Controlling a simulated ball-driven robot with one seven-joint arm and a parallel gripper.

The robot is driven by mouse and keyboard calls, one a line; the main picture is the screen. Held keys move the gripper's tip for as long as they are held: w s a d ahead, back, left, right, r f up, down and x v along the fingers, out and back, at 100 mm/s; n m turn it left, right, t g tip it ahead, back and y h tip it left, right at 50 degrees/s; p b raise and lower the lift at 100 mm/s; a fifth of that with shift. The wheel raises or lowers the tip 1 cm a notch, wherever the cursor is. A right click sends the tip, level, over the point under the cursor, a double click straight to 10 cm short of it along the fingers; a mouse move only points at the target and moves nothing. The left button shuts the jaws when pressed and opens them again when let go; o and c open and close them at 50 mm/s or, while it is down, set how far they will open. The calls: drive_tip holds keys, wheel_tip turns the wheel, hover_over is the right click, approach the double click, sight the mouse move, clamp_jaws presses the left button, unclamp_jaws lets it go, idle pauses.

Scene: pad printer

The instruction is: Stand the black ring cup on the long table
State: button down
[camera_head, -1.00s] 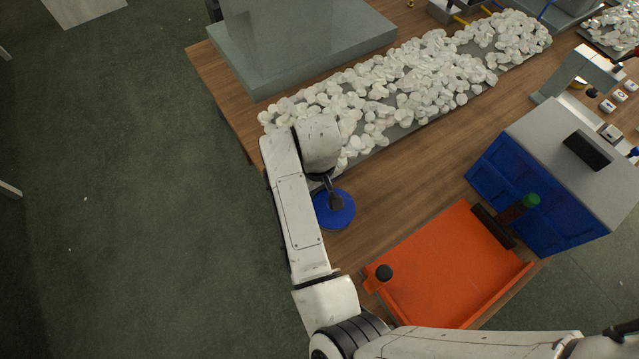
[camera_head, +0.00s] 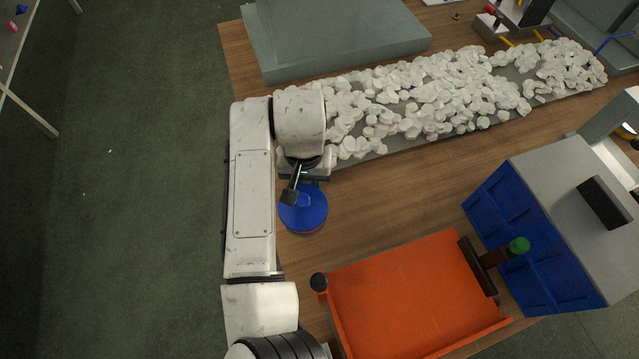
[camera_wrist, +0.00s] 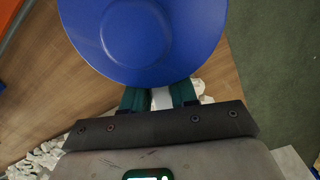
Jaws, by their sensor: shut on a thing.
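A round blue cup (camera_head: 303,212) with a wide flared rim and raised centre is at my gripper (camera_head: 302,180), over the left end of the wooden table (camera_head: 390,195). In the wrist view the blue cup (camera_wrist: 140,35) fills the top middle, beyond the green fingertips (camera_wrist: 158,98). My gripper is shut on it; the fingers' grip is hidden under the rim. No black ring shows on the cup from these sides. I cannot tell whether it touches the wood. Another table (camera_head: 32,45) shows in part at the far left; I cannot tell which table is the long one.
A heap of white pieces (camera_head: 440,95) lies behind the cup on a grey slab. An orange tray (camera_head: 410,295) stands in front, with a blue and grey box (camera_head: 545,215) to its right. A grey block (camera_head: 340,40) is at the back. Green floor at left is clear.

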drive_tip(key=shift+d+r+p, duration=0.1)
drive_tip(key=shift+d+p, duration=0.05)
drive_tip(key=shift+p, duration=0.25)
drive_tip(key=shift+f+b, duration=1.65)
drive_tip(key=shift+f, duration=2.55)
drive_tip(key=shift+f, duration=0.45)
drive_tip(key=c, duration=0.8)
unclamp_jaws()
wheel_tip(320, 180, up, 6)
drive_tip(key=p, duration=0.6)
